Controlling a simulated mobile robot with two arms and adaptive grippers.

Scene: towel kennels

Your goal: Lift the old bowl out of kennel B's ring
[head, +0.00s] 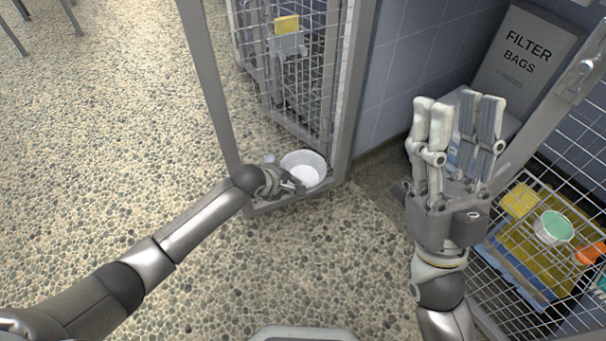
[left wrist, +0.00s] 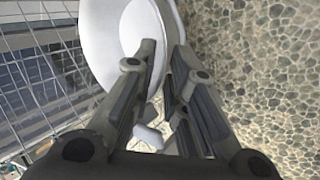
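The white bowl (head: 303,168) is low at the bottom of the wire kennel door (head: 325,80). It also shows at the top of the left wrist view (left wrist: 127,40). I cannot make out the ring or the letter B. My left gripper (head: 288,186) reaches the bowl's near side; in the left wrist view its fingertips (left wrist: 164,55) are close together with the bowl's wall between them. I cannot tell whether the bowl is lifted. My right gripper (head: 456,102) is open and empty, pointing up at the right of the head view.
A "FILTER BAGS" box (head: 525,55) stands by the tiled wall.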

